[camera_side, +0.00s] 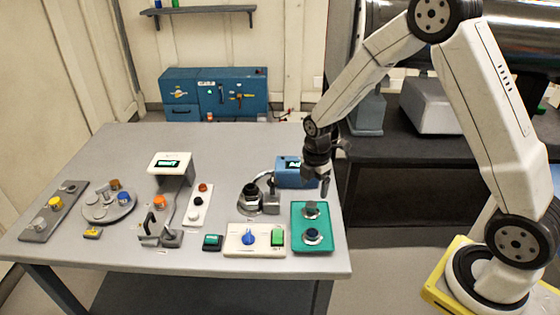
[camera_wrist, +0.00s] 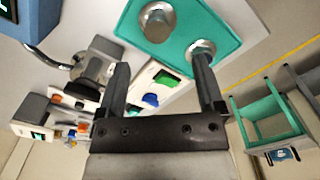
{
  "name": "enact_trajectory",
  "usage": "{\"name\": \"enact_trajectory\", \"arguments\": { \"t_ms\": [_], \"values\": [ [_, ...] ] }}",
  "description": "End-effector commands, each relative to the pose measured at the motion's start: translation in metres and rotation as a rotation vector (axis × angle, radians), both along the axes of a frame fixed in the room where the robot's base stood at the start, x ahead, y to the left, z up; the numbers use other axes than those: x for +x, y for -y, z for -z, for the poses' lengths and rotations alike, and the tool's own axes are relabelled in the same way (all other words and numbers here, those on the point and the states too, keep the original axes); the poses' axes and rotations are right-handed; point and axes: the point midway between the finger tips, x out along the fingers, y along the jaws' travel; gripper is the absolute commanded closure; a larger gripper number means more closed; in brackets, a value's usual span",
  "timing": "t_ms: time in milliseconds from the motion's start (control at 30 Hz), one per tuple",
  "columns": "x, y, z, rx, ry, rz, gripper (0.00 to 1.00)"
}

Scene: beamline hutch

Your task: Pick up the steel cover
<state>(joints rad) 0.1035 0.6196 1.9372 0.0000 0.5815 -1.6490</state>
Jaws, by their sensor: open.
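A teal tray (camera_side: 296,246) lies at the table's right front edge; the wrist view shows it too (camera_wrist: 180,40). A steel-grey piece (camera_side: 311,209) stands on its far half and looks like the steel cover, though I cannot be sure. A dark blue knob with a metal ring (camera_side: 312,236) is on the near half. A metal round (camera_wrist: 202,44) shows in the wrist view, partly behind a finger. My gripper (camera_side: 325,188) is open and empty, above and behind the tray. Its fingers (camera_wrist: 160,68) point toward the table.
A white panel (camera_side: 236,250) with a blue knob and green block sits left of the tray. A black-topped fixture (camera_side: 250,195) and a blue box (camera_side: 290,178) stand close to my gripper. The table's back left (camera_side: 120,145) is clear.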

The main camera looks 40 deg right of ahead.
Motion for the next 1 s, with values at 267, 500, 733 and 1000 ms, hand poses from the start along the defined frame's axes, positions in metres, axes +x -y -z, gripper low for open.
{"name": "enact_trajectory", "arguments": {
  "t_ms": [267,500,733,1000],
  "values": [
    [0.002,0.001,0.003,0.000,-0.004,-0.028,0.13],
    [0.002,0.001,0.018,0.000,-0.005,-0.027,0.13],
    [0.002,0.001,0.028,0.000,-0.003,-0.026,0.13],
    [0.002,0.001,0.033,0.000,-0.004,-0.026,0.13]
  ]
}}
